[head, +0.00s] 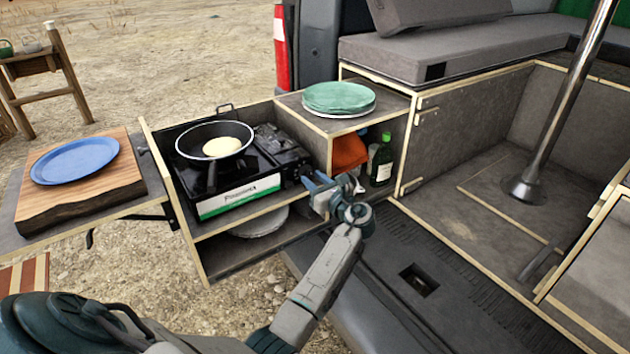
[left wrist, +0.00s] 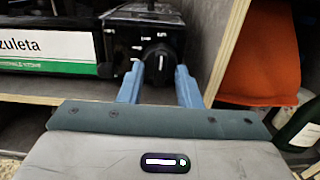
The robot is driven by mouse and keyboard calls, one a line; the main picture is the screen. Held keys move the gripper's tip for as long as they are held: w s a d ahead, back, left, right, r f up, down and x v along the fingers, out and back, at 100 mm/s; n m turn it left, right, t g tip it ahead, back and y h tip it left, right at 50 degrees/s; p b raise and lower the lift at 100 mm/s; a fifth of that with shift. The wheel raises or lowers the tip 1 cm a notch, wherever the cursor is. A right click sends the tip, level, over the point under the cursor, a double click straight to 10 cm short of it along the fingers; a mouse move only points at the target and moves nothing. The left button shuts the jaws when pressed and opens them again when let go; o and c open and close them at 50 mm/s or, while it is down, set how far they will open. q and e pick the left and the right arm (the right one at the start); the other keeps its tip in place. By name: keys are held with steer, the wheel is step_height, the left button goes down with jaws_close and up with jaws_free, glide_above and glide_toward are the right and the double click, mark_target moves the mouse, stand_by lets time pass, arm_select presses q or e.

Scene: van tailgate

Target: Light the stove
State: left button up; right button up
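The black portable stove (head: 265,185) sits on the upper shelf of the pull-out unit. Its dark control knob (left wrist: 157,64) is on the right part of its front in the left wrist view. A black frying pan (head: 188,138) with a pale pancake (head: 222,147) rests on the stove. No flame is visible; the pan covers the burner. My left gripper (head: 316,183) is at the stove's right front corner. In the left wrist view its two blue fingers (left wrist: 158,75) are apart, one on each side of the knob, with gaps still showing. My right gripper is not in view.
Right of the stove, a compartment holds an orange cloth (left wrist: 262,60) and a green bottle (head: 382,162). Green plates (head: 338,97) stand on top of it. A blue plate (head: 75,160) lies on a wooden board (head: 110,190) at left. The shelf wall stands close right of my gripper.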

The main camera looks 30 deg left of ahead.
arm_select(q)
jaws_close()
